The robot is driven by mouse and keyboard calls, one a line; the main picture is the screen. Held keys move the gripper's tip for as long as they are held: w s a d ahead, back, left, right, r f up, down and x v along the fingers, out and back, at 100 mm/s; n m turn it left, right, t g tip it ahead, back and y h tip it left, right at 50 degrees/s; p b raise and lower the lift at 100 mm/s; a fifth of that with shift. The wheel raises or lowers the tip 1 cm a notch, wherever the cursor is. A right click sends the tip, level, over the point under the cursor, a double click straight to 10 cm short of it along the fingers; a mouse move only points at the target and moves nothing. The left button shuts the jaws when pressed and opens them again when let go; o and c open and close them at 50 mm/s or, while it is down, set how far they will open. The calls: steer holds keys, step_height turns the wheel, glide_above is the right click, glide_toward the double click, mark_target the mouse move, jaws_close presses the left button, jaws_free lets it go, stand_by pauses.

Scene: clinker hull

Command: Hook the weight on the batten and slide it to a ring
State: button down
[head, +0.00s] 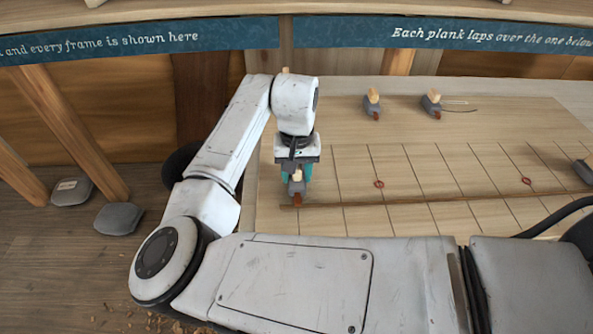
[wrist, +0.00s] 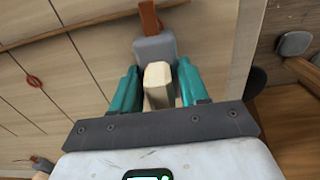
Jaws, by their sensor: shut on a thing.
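My gripper (head: 296,176) is shut on a grey weight (head: 297,187) with a pale wooden grip and a brown hook. In the wrist view the teal fingers (wrist: 157,72) stand either side of the wooden grip (wrist: 158,78), and the brown hook (wrist: 149,18) points away from me. The batten (head: 430,200) is a thin strip across the lined board. The hook is at the batten's left end; I cannot tell whether it is hooked over it. One red ring (head: 378,184) is marked right of my gripper, another (head: 526,181) farther right. The nearer ring shows in the wrist view (wrist: 34,81).
Two other weights (head: 372,104) (head: 432,104) stand at the back of the board, the right one beside a thin dark curved thing. Another weight (head: 584,168) is at the right edge.

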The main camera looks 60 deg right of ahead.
steer(key=shift+f, duration=0.45)
stand_by(0.7)
steer(key=shift+w+d, duration=0.1)
steer(key=shift+d, duration=0.05)
steer(key=shift+w+d, duration=0.6)
steer(key=shift+d, duration=0.15)
steer(key=shift+f+p, duration=0.15)
steer(key=shift+p, duration=0.4)
stand_by(1.2)
steer(key=shift+c, duration=2.4)
jaws_free()
steer(key=shift+f, duration=0.1)
